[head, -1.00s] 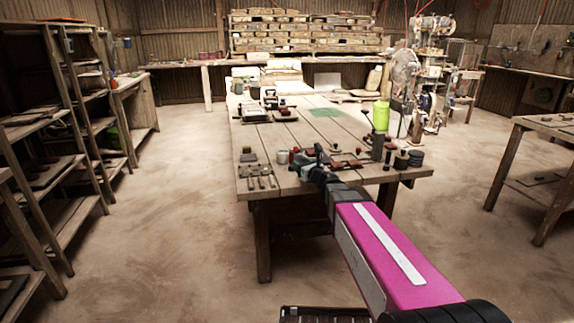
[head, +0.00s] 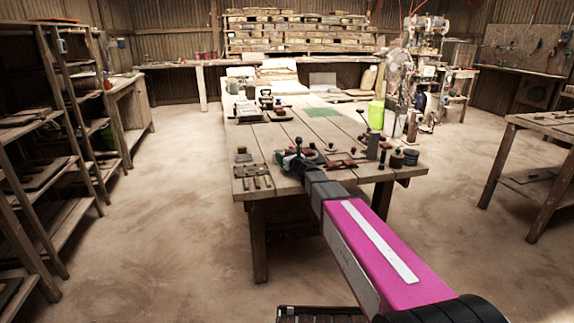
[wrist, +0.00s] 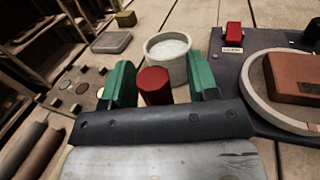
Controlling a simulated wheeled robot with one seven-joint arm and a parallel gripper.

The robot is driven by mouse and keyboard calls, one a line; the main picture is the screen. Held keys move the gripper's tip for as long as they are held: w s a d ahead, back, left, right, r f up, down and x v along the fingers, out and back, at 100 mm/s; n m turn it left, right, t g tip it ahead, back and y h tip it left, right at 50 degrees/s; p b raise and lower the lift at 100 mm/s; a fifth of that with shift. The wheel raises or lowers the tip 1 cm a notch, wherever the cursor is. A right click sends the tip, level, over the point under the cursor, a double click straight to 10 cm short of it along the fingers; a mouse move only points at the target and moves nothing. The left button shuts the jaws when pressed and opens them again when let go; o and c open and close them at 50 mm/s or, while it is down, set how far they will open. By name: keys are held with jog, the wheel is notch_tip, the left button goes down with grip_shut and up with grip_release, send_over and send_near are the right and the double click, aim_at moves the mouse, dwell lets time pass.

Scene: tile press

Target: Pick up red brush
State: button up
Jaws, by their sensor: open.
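The red brush (wrist: 153,86) shows in the wrist view as an upright red cylinder with a flat top. Its lower part is hidden behind my gripper's dark front edge, and I see no bristles. My gripper (wrist: 161,78) is open, with one green finger on each side of the red cylinder. I see a gap on the right side; on the left the finger is very close, and I cannot tell if it touches. In the head view my gripper (head: 293,154) is over the table's near edge, and I cannot make out the brush there.
A pale grey cup (wrist: 182,66) stands just behind the brush. A dark board (wrist: 226,62) on the right carries a red-handled piece (wrist: 233,37) and a round plate with a brown block. A board with small discs (wrist: 68,99) is on the left. The wooden table (head: 283,133) has clear planks farther back.

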grip_shut()
jog(key=shift+r, duration=0.15)
jog(key=shift+r, duration=0.55)
jog(key=s+a+r, duration=0.7)
jog(key=s+r, duration=0.2)
jog(key=shift+s+r, duration=0.2)
jog(key=shift+r, duration=0.15)
